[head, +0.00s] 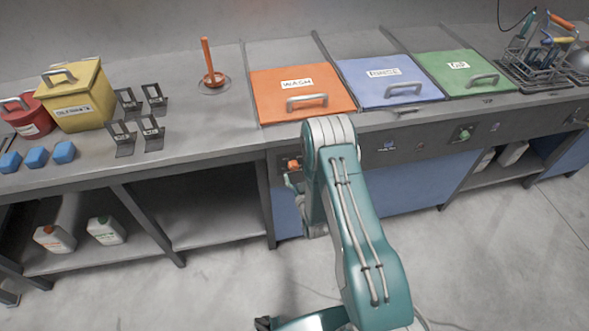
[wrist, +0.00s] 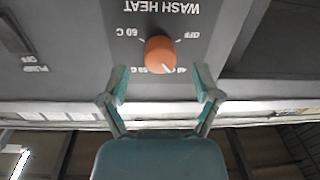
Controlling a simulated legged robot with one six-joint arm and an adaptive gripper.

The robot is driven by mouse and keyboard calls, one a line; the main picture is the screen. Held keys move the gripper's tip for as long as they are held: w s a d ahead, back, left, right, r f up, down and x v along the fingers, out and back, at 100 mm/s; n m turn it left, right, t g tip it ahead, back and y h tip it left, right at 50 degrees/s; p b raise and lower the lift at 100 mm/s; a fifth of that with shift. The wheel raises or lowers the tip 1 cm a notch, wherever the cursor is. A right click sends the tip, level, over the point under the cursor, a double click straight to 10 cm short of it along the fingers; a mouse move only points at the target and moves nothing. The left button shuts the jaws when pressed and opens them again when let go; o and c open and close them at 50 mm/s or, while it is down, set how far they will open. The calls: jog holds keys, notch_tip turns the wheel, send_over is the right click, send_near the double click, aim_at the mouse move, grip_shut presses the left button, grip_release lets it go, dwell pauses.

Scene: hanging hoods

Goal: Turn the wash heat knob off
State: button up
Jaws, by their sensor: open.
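The wash heat knob (wrist: 161,54) is round and orange on a dark panel marked WASH HEAT, which appears upside down in the wrist view. OFF is printed to its right, 60 C to its left, and lower-temperature marks are below, partly hidden. The white pointer line on the knob points down and slightly right, away from OFF. My gripper (wrist: 161,86) is open and empty, its two teal fingers apart just below the knob, one toward each side, not touching it. In the head view the knob (head: 294,164) shows left of my arm, with a gripper finger near it.
Above the panel are the closed orange WASH lid (head: 270,92), blue lid (head: 365,80) and green lid (head: 440,75). A green knob (head: 463,134) sits further right on the same panel. Floor in front is clear.

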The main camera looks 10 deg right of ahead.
jog(key=shift+w+a, duration=0.1)
jog(key=shift+w, duration=1.35)
grip_shut()
